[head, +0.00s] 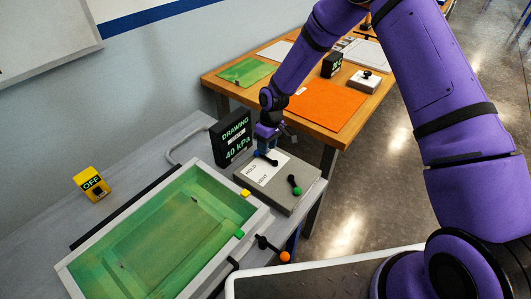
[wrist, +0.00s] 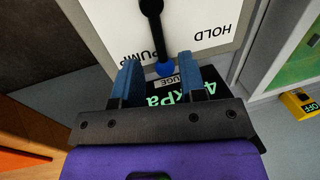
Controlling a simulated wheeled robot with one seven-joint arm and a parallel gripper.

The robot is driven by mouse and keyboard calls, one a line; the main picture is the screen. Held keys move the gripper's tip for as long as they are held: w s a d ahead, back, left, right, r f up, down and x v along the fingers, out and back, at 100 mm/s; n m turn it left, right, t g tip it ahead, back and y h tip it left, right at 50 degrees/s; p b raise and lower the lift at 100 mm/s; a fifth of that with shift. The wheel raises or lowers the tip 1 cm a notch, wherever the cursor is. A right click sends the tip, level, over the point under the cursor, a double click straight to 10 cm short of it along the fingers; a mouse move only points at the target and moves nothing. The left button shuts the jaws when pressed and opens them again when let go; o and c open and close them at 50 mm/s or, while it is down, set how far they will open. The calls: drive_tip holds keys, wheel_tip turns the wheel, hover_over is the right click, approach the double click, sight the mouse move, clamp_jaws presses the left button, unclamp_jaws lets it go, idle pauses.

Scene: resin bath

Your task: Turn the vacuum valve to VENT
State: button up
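The vacuum valve is a black lever (wrist: 152,25) with a blue knob (wrist: 165,69) on a white plate (wrist: 215,18). In the wrist view the plate reads PUMP and HOLD, upside down, and the knob end lies nearer PUMP. In the head view the plate (head: 262,172) reads HOLD and VENT on a grey box (head: 308,187). The lever is partly hidden there under my gripper (head: 267,143). In the wrist view my gripper (wrist: 160,75) is open, its blue fingers either side of the knob with gaps visible. The gauge (head: 233,138) reads DRAWING, 40 kPa.
A green-tipped lever (head: 295,185) stands on the same box. A pale-rimmed tray with a green inside (head: 150,235) lies in front, with an orange-tipped lever (head: 272,248) at its side. A yellow OFF switch (head: 92,184) is at left. A wooden table (head: 215,83) stands behind.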

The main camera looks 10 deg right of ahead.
drive_tip(key=shift+s+a+f, duration=0.1)
drive_tip(key=shift+a+f, duration=0.05)
drive_tip(key=shift+f, duration=0.65)
drive_tip(key=shift+s+a+f, duration=0.1)
drive_tip(key=shift+f, duration=0.65)
clamp_jaws()
